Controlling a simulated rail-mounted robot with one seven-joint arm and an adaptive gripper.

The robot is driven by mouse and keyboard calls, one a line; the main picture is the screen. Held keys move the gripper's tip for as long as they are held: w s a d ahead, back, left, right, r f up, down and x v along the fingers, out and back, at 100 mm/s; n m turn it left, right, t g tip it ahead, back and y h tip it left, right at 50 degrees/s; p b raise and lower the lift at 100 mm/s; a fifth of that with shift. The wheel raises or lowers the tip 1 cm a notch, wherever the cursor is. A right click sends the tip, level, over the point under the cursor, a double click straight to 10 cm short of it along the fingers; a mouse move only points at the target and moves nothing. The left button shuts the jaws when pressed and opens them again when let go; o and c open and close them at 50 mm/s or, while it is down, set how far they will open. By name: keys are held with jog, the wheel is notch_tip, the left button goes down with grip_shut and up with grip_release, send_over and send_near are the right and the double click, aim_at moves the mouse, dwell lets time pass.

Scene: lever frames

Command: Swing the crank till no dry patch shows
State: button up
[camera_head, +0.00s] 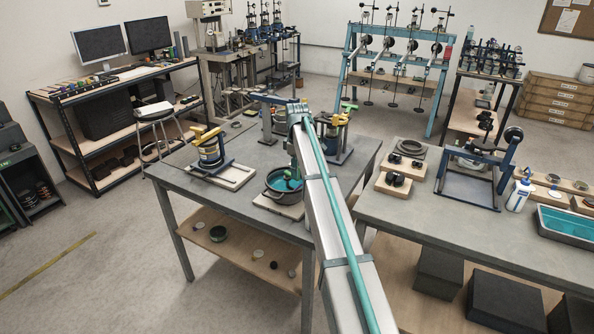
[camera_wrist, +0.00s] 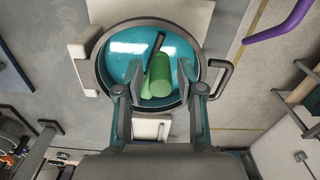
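A dark round pan (camera_head: 269,192) with a teal inside stands on a pale board on the near grey table. In the wrist view the pan (camera_wrist: 101,62) fills the middle, with a loop handle at its right. A crank with a green cylindrical grip (camera_wrist: 160,76) and a dark bar (camera_wrist: 156,46) lies across the pan's middle.
A yellow-topped device (camera_head: 209,150) stands left of the pan and another (camera_head: 336,125) behind it, right of my arm. A blue frame (camera_head: 470,180) and a teal tray (camera_head: 568,224) are on the right table. A purple bar (camera_wrist: 281,23) shows at the wrist view's upper right.

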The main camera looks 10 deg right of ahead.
dwell(0.3)
notch_tip(320, 180, up, 12)
dwell(0.6)
dwell(0.3)
jog(key=s+d+f+t+y+b, duration=0.1)
jog(key=s+d+f+y+b, duration=0.15)
jog(key=d, duration=0.35)
jog(key=shift+t+y, duration=0.65)
jog(key=shift+t, duration=0.25)
jog(key=a+f, duration=0.2)
jog(key=f, duration=0.1)
jog(key=w+a+f+p, duration=0.1)
jog(key=a+f, duration=0.1)
jog(key=f, duration=0.1)
jog(key=w+a+f+p, duration=0.1)
jog(key=a+f, duration=0.1)
jog(key=f, duration=0.1)
jog(key=shift+w, duration=0.25)
jog(key=shift+r, duration=0.1)
grip_shut()
